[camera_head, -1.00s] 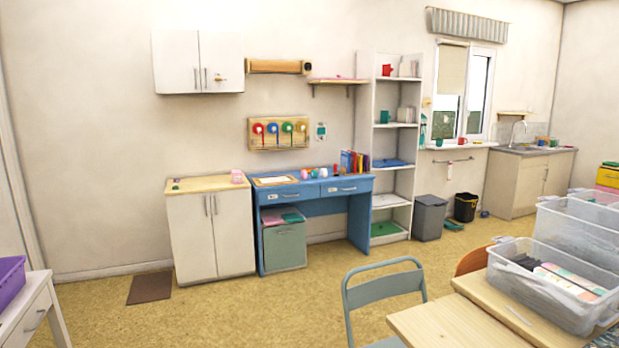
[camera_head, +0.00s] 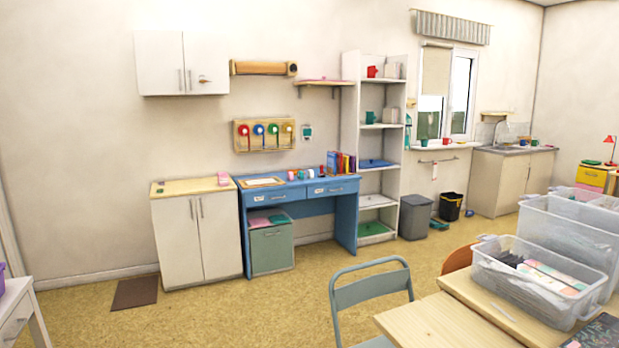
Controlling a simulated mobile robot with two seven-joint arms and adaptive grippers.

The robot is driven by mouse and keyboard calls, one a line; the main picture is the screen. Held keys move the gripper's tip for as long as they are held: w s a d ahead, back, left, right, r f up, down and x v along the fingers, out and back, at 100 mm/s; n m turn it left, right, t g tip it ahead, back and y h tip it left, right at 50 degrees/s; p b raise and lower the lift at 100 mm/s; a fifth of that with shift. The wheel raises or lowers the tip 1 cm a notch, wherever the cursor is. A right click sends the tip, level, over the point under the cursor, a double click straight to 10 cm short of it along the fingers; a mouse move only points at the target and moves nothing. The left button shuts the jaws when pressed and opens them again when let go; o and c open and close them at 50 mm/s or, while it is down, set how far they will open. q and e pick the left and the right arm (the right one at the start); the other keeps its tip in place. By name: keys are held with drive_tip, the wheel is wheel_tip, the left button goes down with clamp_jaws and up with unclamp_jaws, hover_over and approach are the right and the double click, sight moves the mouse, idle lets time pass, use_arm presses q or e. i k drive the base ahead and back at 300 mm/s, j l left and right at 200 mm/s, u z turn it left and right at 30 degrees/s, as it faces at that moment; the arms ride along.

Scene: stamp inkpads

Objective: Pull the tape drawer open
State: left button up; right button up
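A blue desk (camera_head: 347,222) stands against the far wall. It has two shut drawers side by side under its top, a left drawer (camera_head: 267,198) and a right drawer (camera_head: 331,188). Each has a metal handle and a small pale label, too small to read, so I cannot tell which one is the tape drawer. A grey-green cabinet (camera_head: 272,250) stands under the desk's left side. Neither of my grippers is in view.
A grey-blue chair (camera_head: 371,291) and a wooden table (camera_head: 446,326) with clear plastic bins (camera_head: 535,286) stand at the front right. A white side table (camera_head: 16,309) is at the left edge. The floor (camera_head: 220,318) before the desk is clear.

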sight(254, 199)
drive_tip(key=i+j+u, duration=0.2)
drive_tip(key=i+u, duration=0.2)
drive_tip(key=i, duration=0.2)
drive_tip(key=i+j+u, duration=0.2)
drive_tip(key=i, duration=0.6)
drive_tip(key=i+j+u, duration=0.15)
drive_tip(key=i, duration=0.7)
drive_tip(key=i+z, duration=0.2)
drive_tip(key=i, duration=0.65)
drive_tip(key=i+j+z, duration=0.25)
drive_tip(key=i, duration=0.55)
drive_tip(key=l, duration=0.1)
